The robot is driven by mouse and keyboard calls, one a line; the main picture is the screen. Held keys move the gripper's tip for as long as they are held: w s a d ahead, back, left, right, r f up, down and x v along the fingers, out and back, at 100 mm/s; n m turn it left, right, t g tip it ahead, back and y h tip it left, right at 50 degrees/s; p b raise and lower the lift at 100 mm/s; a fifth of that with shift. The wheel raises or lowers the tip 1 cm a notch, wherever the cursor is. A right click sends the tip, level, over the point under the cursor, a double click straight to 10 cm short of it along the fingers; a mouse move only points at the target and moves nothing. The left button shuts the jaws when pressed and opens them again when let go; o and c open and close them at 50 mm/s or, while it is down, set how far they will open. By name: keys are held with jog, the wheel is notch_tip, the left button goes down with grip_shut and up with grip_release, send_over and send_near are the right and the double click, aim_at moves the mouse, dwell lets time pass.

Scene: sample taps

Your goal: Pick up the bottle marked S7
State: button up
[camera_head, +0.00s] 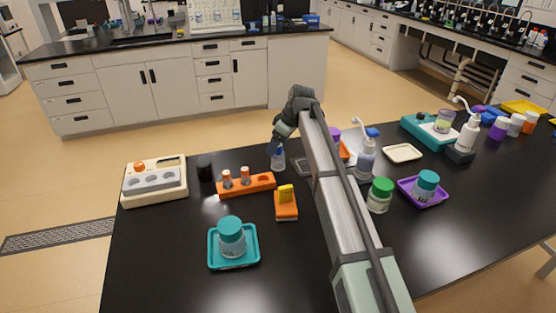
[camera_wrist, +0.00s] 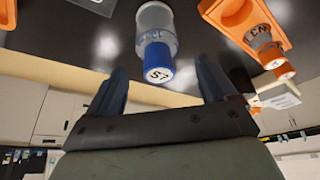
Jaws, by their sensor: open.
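The bottle marked S7 is clear with a blue cap; its white cap label reads S7 in the wrist view (camera_wrist: 157,45). In the head view the bottle (camera_head: 278,161) stands upright on the black table, just below my gripper (camera_head: 279,143). In the wrist view my gripper (camera_wrist: 161,68) is open, with one dark finger on each side of the blue cap. The cap shows between the fingertips, and I see gaps on both sides. My gripper hides part of the bottle's top in the head view.
Left of the bottle is an orange rack (camera_head: 262,182) with small orange-capped vials, also near the right finger in the wrist view (camera_wrist: 238,18). A yellow-topped orange item (camera_head: 286,210) sits nearer.

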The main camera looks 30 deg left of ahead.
aim_at(276, 153)
jog(key=shift+d+x, duration=0.25)
jog(key=shift+x, duration=1.1)
jog(key=shift+d+x, duration=0.2)
jog(key=shift+x, duration=1.15)
jog(key=shift+f, duration=0.2)
jog(key=c, duration=1.1)
